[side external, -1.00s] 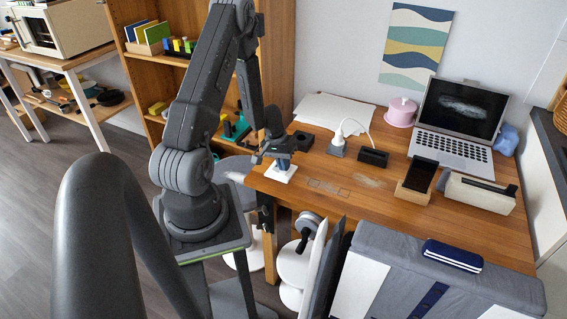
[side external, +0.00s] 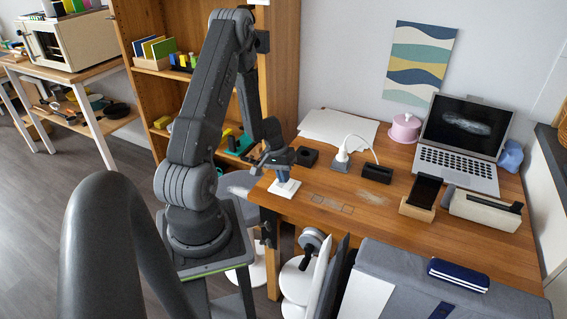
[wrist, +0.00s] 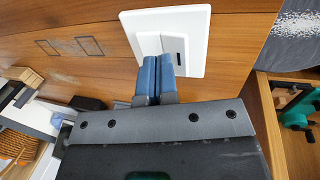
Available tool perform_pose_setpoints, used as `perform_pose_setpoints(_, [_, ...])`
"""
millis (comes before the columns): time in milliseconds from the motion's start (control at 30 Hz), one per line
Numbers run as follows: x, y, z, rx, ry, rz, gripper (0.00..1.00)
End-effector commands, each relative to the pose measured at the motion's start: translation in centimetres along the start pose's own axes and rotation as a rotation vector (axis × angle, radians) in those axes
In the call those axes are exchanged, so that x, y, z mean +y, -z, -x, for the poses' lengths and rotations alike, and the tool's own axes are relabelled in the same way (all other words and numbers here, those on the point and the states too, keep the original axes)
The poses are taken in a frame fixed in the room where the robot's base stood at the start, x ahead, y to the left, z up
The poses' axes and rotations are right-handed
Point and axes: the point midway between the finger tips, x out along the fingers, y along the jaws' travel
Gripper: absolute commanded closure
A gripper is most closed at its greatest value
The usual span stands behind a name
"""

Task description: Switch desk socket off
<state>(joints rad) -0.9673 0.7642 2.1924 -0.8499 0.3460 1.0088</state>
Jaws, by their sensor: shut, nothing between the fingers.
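A white square switch plate (side external: 287,190) lies flat on the wooden desk (side external: 352,222) near its left front corner. In the wrist view the plate (wrist: 196,24) carries a raised white rocker (wrist: 174,42) with a small dark mark on one half. My gripper (side external: 283,177) points down over the plate. In the wrist view its blue fingers (wrist: 158,62) are shut together and empty, with their tips at the rocker's near edge. I cannot tell whether they touch it. A grey socket block (side external: 340,164) with a white plug (side external: 342,154) stands farther back on the desk.
Beside the socket block are a black square holder (side external: 305,156) and a black block (side external: 377,173). A laptop (side external: 460,138), a phone on a wooden stand (side external: 420,198) and a pink pot (side external: 405,128) stand to the right. The desk front is mostly clear.

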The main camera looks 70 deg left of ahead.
Motion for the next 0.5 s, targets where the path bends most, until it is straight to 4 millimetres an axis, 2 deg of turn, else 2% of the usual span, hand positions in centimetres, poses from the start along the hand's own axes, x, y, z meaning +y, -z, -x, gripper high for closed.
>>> perform_pose_setpoints(133, [0.4,0.1,2.0,0.005,0.002,-0.001,1.0])
perform_pose_setpoints(500, [2.4,0.1,10.0,0.005,0.002,-0.001,1.0])
